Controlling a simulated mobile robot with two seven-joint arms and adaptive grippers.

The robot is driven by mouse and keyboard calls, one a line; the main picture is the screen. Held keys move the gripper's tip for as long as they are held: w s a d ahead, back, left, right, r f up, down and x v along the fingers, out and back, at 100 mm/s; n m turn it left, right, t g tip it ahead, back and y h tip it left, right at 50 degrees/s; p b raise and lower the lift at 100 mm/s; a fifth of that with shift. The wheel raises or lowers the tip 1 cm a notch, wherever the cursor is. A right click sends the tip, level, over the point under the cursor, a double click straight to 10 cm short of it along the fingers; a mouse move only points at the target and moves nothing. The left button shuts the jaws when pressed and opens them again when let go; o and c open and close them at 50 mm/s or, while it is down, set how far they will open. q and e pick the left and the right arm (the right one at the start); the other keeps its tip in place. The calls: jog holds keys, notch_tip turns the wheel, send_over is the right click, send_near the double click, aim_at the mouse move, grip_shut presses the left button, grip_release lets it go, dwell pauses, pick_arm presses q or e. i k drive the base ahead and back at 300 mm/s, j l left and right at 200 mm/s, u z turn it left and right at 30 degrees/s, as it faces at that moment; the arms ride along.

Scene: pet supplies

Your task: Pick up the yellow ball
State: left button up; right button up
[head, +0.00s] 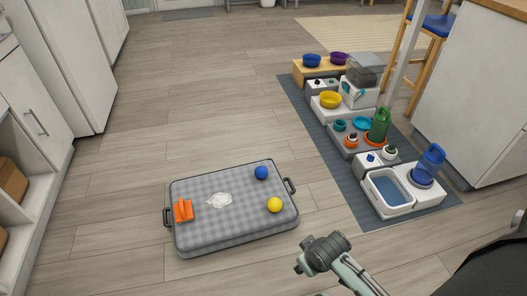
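The ball lies near the bed's right front corner. Part of my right arm (326,254), a pale green link with a dark joint, reaches in from the bottom right. It is right of and nearer than the ball, apart from it. I cannot make out its fingers. My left gripper is not in view.
A blue ball (261,172), an orange toy (183,210) and a white patch (219,200) are also on the bed. A dark mat (345,186) at the right holds bowls, bottles and boxes. Cabinets (64,68) line the left; floor between is clear.

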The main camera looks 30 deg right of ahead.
aim_at(274, 205)
jog(key=z, duration=0.95)
jog(key=i+l+u, duration=0.1)
jog(key=l, duration=0.2)
jog(key=i, duration=0.05)
